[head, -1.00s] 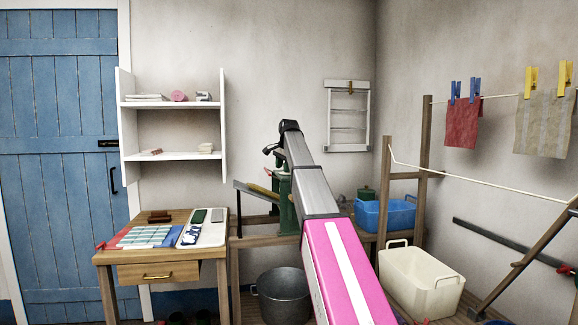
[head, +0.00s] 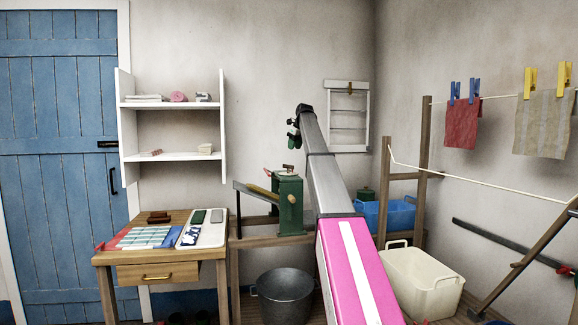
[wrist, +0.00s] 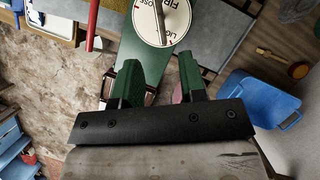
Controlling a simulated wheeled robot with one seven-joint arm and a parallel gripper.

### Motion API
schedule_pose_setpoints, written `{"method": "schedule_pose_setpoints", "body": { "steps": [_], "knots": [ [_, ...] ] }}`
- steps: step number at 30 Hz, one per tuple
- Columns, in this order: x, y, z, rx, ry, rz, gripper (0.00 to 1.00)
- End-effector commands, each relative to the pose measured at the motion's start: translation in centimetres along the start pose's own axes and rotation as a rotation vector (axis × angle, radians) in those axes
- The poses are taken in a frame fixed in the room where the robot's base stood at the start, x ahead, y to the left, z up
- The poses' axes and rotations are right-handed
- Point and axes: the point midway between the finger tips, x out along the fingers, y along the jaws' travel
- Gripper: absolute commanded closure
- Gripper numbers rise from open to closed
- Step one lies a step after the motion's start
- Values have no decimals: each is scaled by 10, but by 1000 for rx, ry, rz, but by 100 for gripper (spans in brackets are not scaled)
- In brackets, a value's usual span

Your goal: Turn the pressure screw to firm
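The green wringer (head: 289,203) stands on a wooden bench, with its pressure screw (head: 287,170) on top. In the wrist view a round white dial (wrist: 150,24) with red and dark lettering, partly reading FIRM, sits on the green top (wrist: 136,62). A thin bar crosses the dial; its exact setting is unclear because the dial is cut off by the frame. My gripper (head: 294,132) is above the wringer in the head view. In the wrist view its two green fingers (wrist: 160,72) are apart with nothing between them, and the dial lies beyond the fingertips.
A red bar (wrist: 92,25) shows left of the dial. A blue tub (head: 398,214) stands right of the wringer, behind my arm. A wooden table (head: 180,255) is at left, a metal bucket (head: 285,296) below, a cream basket (head: 425,285) at right. Space above the wringer is open.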

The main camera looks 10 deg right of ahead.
Motion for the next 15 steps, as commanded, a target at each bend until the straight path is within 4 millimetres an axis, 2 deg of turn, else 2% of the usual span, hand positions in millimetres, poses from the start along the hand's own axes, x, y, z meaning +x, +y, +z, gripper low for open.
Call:
{"method": "schedule_pose_setpoints", "body": {
  "steps": [8,15],
  "knots": [
    [26,1,-1,0,1,1,62],
    [67,0,-1,-1,1,1,62]
  ]
}}
